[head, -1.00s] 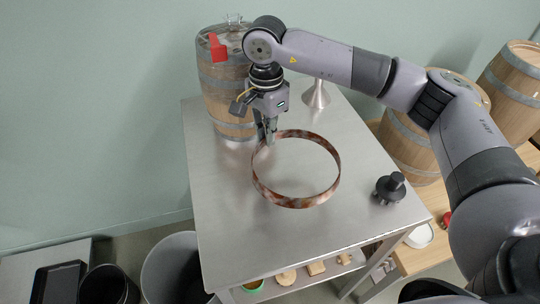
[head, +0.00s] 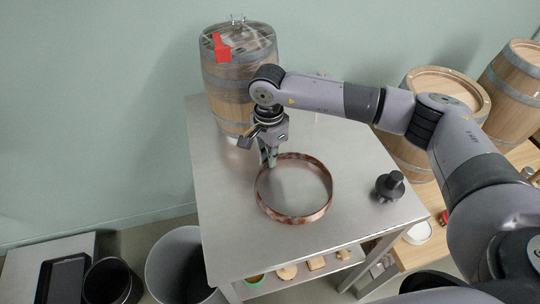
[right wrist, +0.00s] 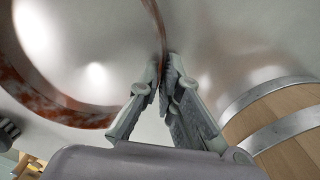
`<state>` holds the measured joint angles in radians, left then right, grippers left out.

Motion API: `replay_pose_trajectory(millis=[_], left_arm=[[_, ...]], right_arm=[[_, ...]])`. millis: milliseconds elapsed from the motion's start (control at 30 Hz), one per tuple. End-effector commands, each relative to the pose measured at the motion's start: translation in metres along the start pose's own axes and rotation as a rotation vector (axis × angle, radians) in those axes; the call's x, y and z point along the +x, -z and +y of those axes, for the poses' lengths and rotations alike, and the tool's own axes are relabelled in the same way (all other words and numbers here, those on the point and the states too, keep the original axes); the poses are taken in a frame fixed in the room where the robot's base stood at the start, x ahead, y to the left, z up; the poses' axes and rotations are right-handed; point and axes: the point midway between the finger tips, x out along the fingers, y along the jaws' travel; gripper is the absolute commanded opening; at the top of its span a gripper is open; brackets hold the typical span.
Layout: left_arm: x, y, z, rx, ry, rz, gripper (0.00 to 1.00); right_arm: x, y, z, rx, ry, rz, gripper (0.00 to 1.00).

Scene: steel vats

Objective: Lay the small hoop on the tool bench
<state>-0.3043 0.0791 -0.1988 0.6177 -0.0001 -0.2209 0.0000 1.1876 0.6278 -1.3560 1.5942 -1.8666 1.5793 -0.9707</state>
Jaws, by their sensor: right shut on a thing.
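The small hoop (head: 293,218) is a thin rusty, copper-brown ring. My right gripper (head: 269,162) is shut on its far left rim, and the hoop lies about level, at or just above the steel top of the tool bench (head: 230,225). I cannot tell whether it touches. In the right wrist view the hoop (right wrist: 58,108) runs between the fingertips of my right gripper (right wrist: 165,78). My left gripper is not in view.
A wooden barrel (head: 228,95) with a red part on its lid stands at the bench's back left. A black knobbed object (head: 390,187) sits near the right edge. Bins (head: 180,265) stand at the lower left. The bench front is clear.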

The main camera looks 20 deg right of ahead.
Motion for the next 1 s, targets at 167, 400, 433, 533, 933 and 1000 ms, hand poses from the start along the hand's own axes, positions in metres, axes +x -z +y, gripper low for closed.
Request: replay_pose_trajectory(millis=[167, 400, 433, 533, 933, 1000], left_arm=[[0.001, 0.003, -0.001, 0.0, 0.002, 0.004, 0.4], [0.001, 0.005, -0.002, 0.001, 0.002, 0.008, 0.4], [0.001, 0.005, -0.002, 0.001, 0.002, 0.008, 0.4], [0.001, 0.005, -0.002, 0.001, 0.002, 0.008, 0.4], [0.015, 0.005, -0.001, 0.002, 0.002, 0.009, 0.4], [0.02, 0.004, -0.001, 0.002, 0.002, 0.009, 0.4]], right_arm=[[0.001, 0.0, 0.0, 0.0, 0.0, 0.0, 0.15], [0.0, 0.0, 0.0, 0.0, 0.0, 0.0, 0.25], [0.0, 0.0, 0.0, 0.0, 0.0, 0.0, 0.25], [0.0, 0.0, 0.0, 0.0, 0.0, 0.0, 0.25], [-0.043, 0.0, -0.002, -0.002, 0.007, 0.001, 0.25], [-0.058, 0.0, -0.002, -0.001, 0.006, 0.001, 0.25]])
